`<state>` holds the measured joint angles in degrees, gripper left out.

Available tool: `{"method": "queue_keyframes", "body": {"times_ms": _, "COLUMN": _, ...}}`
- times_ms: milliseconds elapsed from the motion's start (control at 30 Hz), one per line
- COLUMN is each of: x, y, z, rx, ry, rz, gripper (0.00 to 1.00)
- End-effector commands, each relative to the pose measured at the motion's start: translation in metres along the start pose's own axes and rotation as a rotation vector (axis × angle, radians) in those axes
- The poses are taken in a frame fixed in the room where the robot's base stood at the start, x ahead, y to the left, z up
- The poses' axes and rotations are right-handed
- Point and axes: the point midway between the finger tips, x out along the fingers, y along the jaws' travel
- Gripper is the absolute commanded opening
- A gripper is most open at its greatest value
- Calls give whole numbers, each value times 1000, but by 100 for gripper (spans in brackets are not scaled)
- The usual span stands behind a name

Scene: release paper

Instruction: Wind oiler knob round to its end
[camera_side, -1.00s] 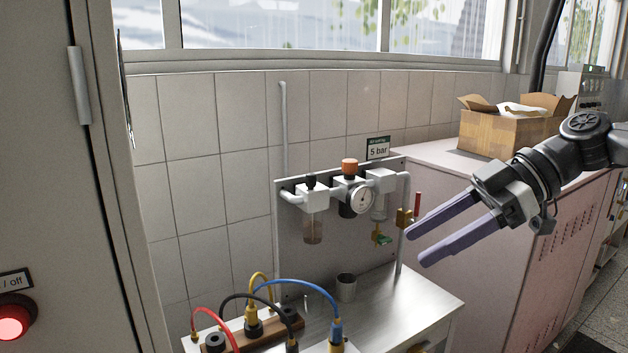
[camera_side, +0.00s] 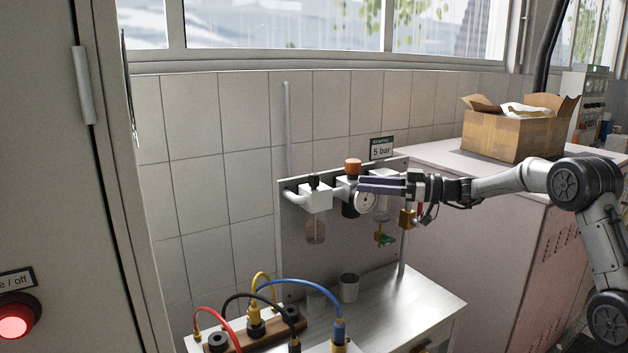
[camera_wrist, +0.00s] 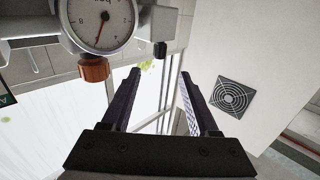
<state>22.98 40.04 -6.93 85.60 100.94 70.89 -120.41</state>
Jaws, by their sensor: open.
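The air unit on the wall panel has a small black knob (camera_side: 313,181) on its left body, above a clear bowl (camera_side: 315,232) with brownish fluid; I take this to be the oiler knob. The middle body carries an orange knob (camera_side: 353,166) and a round gauge (camera_side: 364,202). My gripper (camera_side: 361,185) is open and empty, its fingers level and pointing left, in front of or beside the gauge, right of the black knob. In the wrist view, the gauge (camera_wrist: 101,22) and orange knob (camera_wrist: 94,69) are upside down, left of my gripper (camera_wrist: 161,74).
A "5 bar" sign (camera_side: 381,148) stands above the panel. A valve with a brass body (camera_side: 406,218) hangs near my wrist. A cardboard box (camera_side: 510,133) stands on the cabinet behind.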

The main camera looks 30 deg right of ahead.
Motion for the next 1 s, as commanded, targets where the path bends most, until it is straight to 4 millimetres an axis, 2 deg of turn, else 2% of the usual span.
{"method": "queue_keyframes", "body": {"times_ms": 167, "x": 17, "y": 0, "z": -1, "rx": -3, "ry": 1, "rz": 1, "gripper": 61}}
{"method": "queue_keyframes", "body": {"times_ms": 500, "x": 84, "y": -1, "z": -1, "rx": -3, "ry": 1, "rz": -1, "gripper": 61}}
{"method": "queue_keyframes", "body": {"times_ms": 700, "x": 116, "y": 0, "z": -1, "rx": -3, "ry": 0, "rz": 0, "gripper": 61}}
{"method": "queue_keyframes", "body": {"times_ms": 1000, "x": 135, "y": 0, "z": -2, "rx": -2, "ry": 0, "rz": 3, "gripper": 61}}
